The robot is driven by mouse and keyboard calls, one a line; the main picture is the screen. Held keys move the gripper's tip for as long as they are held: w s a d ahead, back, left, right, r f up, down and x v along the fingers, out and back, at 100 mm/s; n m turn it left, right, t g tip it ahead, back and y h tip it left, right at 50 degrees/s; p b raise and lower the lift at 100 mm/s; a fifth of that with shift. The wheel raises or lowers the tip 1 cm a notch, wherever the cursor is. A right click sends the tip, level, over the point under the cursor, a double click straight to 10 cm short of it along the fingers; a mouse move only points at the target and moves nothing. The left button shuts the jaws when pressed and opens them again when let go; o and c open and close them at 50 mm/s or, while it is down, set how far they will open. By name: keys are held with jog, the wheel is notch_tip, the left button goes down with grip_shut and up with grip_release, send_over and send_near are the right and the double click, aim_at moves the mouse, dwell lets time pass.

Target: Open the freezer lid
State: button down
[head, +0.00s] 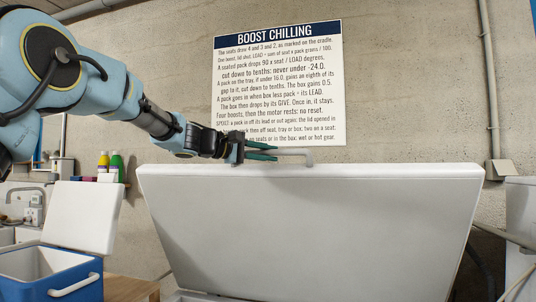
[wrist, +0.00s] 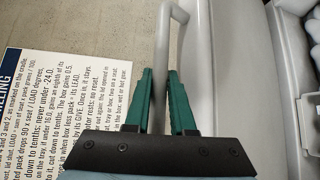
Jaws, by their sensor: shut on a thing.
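The white freezer lid (head: 310,235) stands raised and steeply tilted, its broad inner face toward the head camera. A grey bar handle (head: 308,154) shows at its top edge. My gripper (head: 276,151) is at that edge, its green fingers around the handle. In the wrist view the handle (wrist: 162,50) runs between the two fingers (wrist: 162,85) of my gripper, which is shut on it. The lid's pale side (wrist: 215,65) lies right of the fingers. Only a sliver of the freezer rim (head: 195,297) shows at the bottom of the head view.
A "Boost Chilling" sign (head: 280,85) hangs on the concrete wall behind. A blue cool box (head: 48,275) with its white lid (head: 82,215) up stands at left. Bottles (head: 110,165) sit on a shelf near a sink. A white unit (head: 520,230) stands at right.

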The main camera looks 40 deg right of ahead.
jog(key=s+a+f+m+h+b, duration=0.1)
jog(key=s+a+f+b, duration=0.2)
jog(key=b, duration=0.8)
jog(key=s+a+f+b, duration=0.3)
jog(key=a+b, duration=0.4)
jog(key=b, duration=0.4)
jog(key=shift+f+m+h, duration=0.4)
jog(key=shift+f, duration=0.15)
jog(key=shift+s+a, duration=0.1)
jog(key=c, duration=1.1)
grip_release()
jog(key=shift+o, duration=0.2)
jog(key=shift+s, duration=0.1)
